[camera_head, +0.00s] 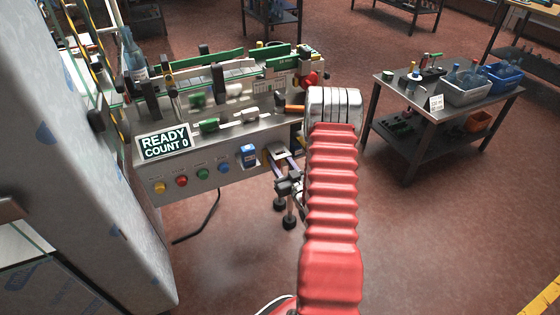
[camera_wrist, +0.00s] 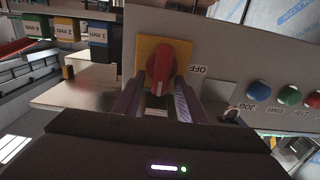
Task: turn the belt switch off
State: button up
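The belt switch is a red rotary knob (camera_wrist: 160,62) on a yellow plate (camera_wrist: 143,52) in the wrist view. A white mark shows on its lower end, and the word OFF is printed upside down on the panel to its right. My gripper (camera_wrist: 160,84) is open, with one finger on each side of the knob's lower part. Small gaps seem to show between knob and fingers; contact is hard to tell. In the head view my gripper (camera_head: 288,166) is at the right end of the panel, and the knob cannot be made out there.
The panel carries a blue button (camera_head: 224,167), a green button (camera_head: 203,173), a red button (camera_head: 181,181) and a yellow button (camera_head: 160,187). A sign (camera_head: 165,142) reads READY COUNT 0. A grey wrapped cabinet (camera_head: 85,160) stands left. A bench (camera_head: 395,88) with bins stands right.

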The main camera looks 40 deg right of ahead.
jog(key=shift+c, duration=0.7)
grip_shut()
jog(key=shift+d, duration=0.1)
